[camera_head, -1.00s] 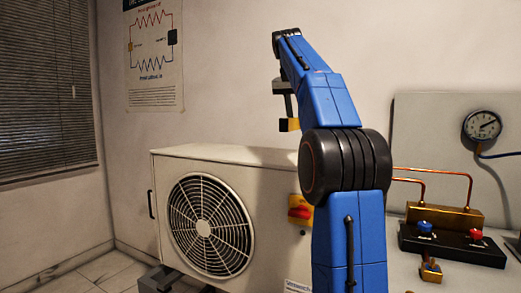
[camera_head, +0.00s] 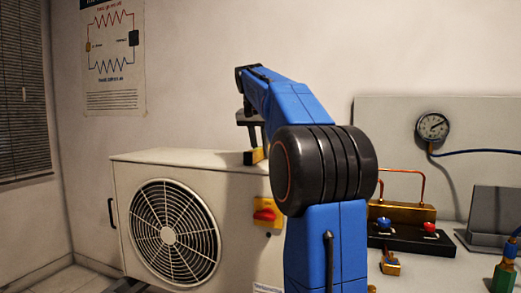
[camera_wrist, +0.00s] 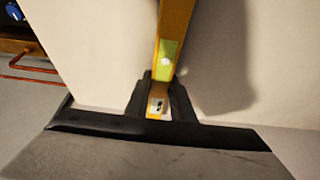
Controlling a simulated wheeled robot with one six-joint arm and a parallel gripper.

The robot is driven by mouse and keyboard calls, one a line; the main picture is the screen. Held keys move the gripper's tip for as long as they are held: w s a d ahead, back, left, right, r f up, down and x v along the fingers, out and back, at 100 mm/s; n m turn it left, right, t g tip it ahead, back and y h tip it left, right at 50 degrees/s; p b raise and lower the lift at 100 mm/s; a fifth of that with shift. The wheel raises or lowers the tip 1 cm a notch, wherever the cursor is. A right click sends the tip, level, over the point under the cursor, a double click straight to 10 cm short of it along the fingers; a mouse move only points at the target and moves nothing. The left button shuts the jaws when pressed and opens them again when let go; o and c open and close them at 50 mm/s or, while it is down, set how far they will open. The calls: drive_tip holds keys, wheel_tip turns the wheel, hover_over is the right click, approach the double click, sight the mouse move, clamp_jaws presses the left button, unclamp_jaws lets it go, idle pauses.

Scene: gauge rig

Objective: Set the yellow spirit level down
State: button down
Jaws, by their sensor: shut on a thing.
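The yellow spirit level (camera_wrist: 174,35) is held in my gripper (camera_wrist: 158,95) and runs away from the jaws toward the top of the wrist view. Its green vial shows on its upper face. In the head view the level (camera_head: 258,155) shows only as a short yellow and black end under my gripper (camera_head: 250,135), at the top edge of the white fan unit (camera_head: 135,157). My arm hides the rest. I cannot tell whether the level touches the unit's top. Its shadow falls on the pale surface beside it in the wrist view.
A red and yellow switch (camera_head: 265,214) is on the unit's front. To the right are a dark manifold block (camera_head: 425,240) with blue and red knobs, copper pipes (camera_head: 422,185), a gauge (camera_head: 432,127) on a panel and a grey stand (camera_head: 492,212). The unit's visible top is bare left of my gripper.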

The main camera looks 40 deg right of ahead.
drive_tip(key=c, duration=1.5)
unclamp_jaws()
drive_tip(key=shift+f, duration=0.1)
drive_tip(key=shift+c, duration=0.2)
drive_tip(key=v, duration=1.2)
